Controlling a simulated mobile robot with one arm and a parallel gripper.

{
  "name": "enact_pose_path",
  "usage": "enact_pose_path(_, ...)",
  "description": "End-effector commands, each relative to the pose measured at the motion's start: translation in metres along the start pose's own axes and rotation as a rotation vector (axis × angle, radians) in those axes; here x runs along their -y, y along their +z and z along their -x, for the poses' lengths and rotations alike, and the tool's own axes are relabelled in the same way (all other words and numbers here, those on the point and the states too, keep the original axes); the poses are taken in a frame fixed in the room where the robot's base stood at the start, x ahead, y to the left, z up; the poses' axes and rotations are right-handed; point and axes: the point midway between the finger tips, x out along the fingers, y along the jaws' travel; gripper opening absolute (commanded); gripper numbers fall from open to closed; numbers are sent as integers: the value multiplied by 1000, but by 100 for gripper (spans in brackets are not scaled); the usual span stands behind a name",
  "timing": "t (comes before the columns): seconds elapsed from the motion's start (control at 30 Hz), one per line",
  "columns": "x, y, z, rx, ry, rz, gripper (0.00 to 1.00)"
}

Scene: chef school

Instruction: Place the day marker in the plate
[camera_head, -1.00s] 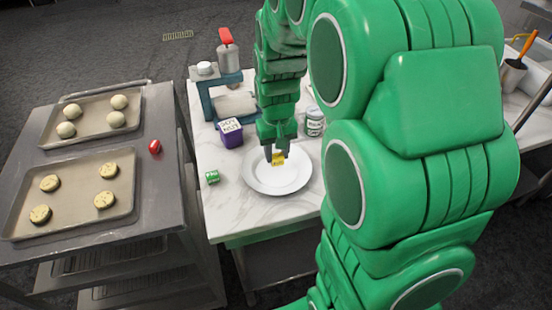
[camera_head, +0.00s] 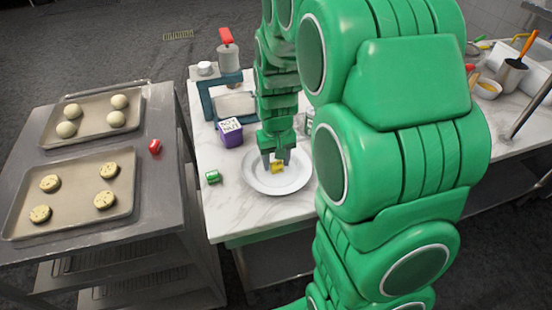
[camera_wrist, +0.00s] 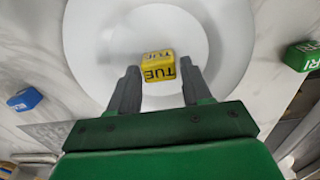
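The yellow day marker (camera_head: 277,167), a small cube, rests in the white plate (camera_head: 300,184) on the marble counter. In the wrist view the marker (camera_wrist: 158,67) reads "TUE" and sits inside the plate (camera_wrist: 88,40). My gripper (camera_head: 277,160) is low over the plate, with a finger to each side of the marker. In the wrist view my gripper (camera_wrist: 160,88) is open, with gaps between its fingers and the cube.
A green marker (camera_head: 212,177) lies left of the plate, and a purple box (camera_head: 230,133) stands behind it. A blue marker (camera_wrist: 24,99) shows in the wrist view. A red marker (camera_head: 155,146) lies on the left cart with two dough trays.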

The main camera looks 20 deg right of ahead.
Motion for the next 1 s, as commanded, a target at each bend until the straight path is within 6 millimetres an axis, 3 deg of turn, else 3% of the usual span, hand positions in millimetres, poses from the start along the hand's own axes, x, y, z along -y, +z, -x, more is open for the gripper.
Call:
enact_pose_path(0.1,0,0,0,0,0,0,63)
enact_pose_path(0.47,0,-1,5,-3,0,0,63)
enact_pose_path(0.67,0,0,31,-4,0,0,63)
enact_pose_path(1.0,0,0,93,-4,0,0,63)
